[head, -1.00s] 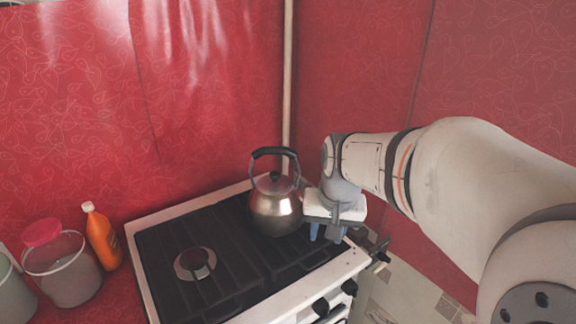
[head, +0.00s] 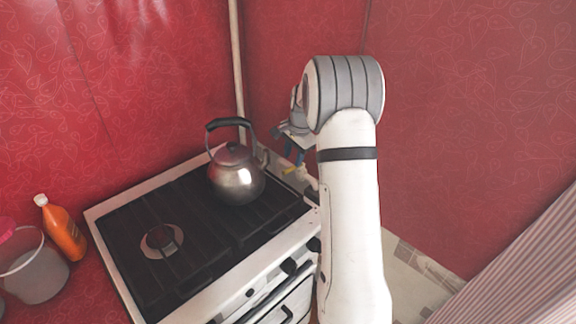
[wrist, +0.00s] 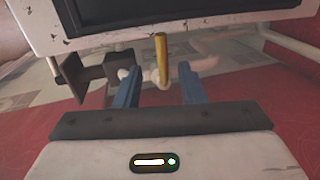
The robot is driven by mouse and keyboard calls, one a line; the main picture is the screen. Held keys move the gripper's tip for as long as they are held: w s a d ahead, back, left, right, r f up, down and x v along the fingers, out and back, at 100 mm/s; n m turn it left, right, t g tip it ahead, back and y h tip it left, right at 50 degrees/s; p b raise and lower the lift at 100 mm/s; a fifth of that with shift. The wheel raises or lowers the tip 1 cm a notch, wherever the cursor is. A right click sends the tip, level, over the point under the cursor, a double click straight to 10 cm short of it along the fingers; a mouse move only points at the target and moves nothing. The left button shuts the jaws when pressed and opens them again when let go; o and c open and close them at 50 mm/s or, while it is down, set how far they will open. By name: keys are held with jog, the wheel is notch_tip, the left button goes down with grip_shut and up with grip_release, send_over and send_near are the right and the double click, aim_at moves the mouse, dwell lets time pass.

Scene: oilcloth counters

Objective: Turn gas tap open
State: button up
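The gas tap's yellow handle (wrist: 161,50) stands in the middle of the wrist view, on pipework below the stove's edge. In the head view, the small yellow handle (head: 291,170) shows at the stove's back right corner, near the pipe. My gripper (wrist: 159,74) is open, with one blue finger on each side of the handle's line. I see no finger clearly touching the handle, and I cannot tell how deep it lies between them. In the head view, my gripper (head: 294,154) is just above the handle, partly hidden by my arm.
A metal kettle (head: 236,180) stands on the stove (head: 278,242), close left of my gripper. A dark fitting (wrist: 72,76) sits left of the handle. A pale pipe (wrist: 205,65) runs to its right. Red walls (head: 450,130) close off the corner.

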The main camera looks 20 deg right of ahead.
aim_at(289, 169)
jog(key=f, duration=0.2)
jog(key=w+f, duration=0.1)
jog(key=f, duration=0.2)
jog(key=shift+a, duration=0.2)
grip_shut()
dwell(0.3)
jog(key=shift+a, duration=0.4)
jog(key=shift+d, duration=0.15)
